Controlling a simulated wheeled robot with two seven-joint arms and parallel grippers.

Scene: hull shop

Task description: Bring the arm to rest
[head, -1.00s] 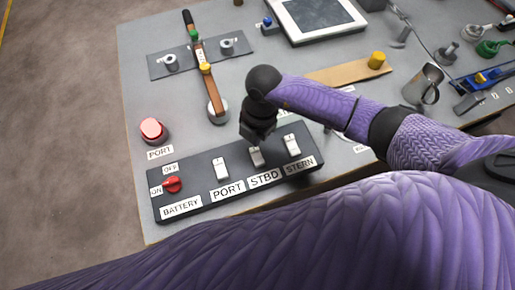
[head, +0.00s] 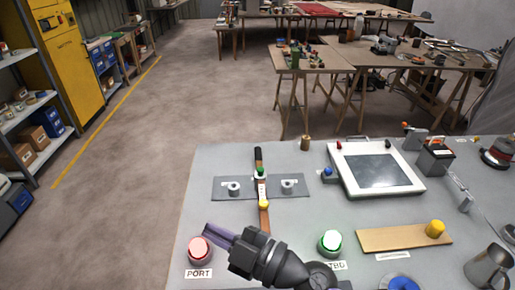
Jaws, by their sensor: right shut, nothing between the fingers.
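My right gripper (head: 221,237) shows at the bottom of the head view, its dark wrist coming up from the lower edge. It is shut and empty. It points left, and in the picture its tip lies just right of the red PORT button (head: 199,250). I cannot tell its height above the grey bench (head: 330,215). My left gripper is not in view.
A green button (head: 330,242) stands right of my gripper. A framed screen (head: 378,168), a wooden board (head: 400,238) and a metal mug (head: 489,268) are to the right. Open floor (head: 165,160) lies left of the bench.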

